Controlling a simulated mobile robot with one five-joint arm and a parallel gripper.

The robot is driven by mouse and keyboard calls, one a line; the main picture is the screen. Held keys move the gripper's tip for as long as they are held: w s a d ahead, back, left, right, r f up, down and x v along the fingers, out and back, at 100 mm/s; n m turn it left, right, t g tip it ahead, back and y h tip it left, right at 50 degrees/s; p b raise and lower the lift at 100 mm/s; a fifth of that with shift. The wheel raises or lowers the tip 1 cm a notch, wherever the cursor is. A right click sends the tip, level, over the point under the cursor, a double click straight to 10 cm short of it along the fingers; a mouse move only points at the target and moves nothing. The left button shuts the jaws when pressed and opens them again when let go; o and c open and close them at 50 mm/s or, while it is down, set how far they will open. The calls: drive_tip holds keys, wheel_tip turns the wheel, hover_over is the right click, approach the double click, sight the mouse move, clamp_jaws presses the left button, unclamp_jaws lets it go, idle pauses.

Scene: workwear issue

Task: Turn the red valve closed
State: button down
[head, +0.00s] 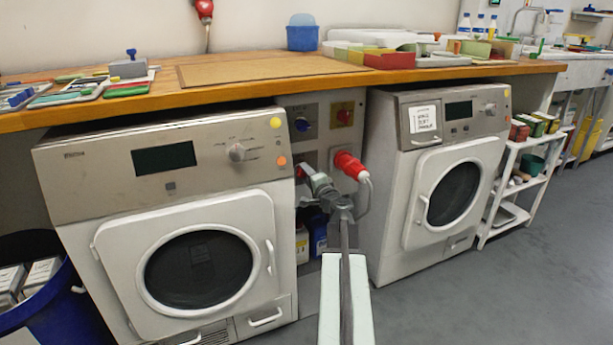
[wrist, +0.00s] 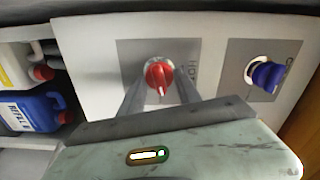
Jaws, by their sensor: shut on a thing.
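The red valve (wrist: 159,73) is a round red knob on a grey plate in the wrist view, with a raised grip and a pale line running toward the bottom of the picture. The two fingers of my gripper (wrist: 160,89) reach it from below, one on each side, and are shut on it. In the head view my gripper (head: 304,172) is at the panel between the two machines and largely hides the red valve. A blue valve (wrist: 266,75) sits on a similar plate to the right in the wrist view; in the head view the blue valve (head: 303,124) is above my gripper.
A red plug (head: 348,164) with a grey cable and a red switch on a yellow plate (head: 344,115) are to the right of my gripper. Washing machines (head: 70,194) (head: 388,185) stand on both sides. A blue bottle (wrist: 37,112) is near the panel. A wooden worktop (head: 235,91) lies above.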

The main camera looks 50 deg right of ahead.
drive_tip(key=shift+m, duration=1.1)
drive_tip(key=c, duration=0.9)
unclamp_jaws()
drive_tip(key=v, duration=0.7)
drive_tip(key=shift+s+a, duration=0.1)
drive_tip(key=shift+s, duration=0.2)
drive_tip(key=shift+s+f, duration=0.1)
drive_tip(key=shift+f, duration=0.05)
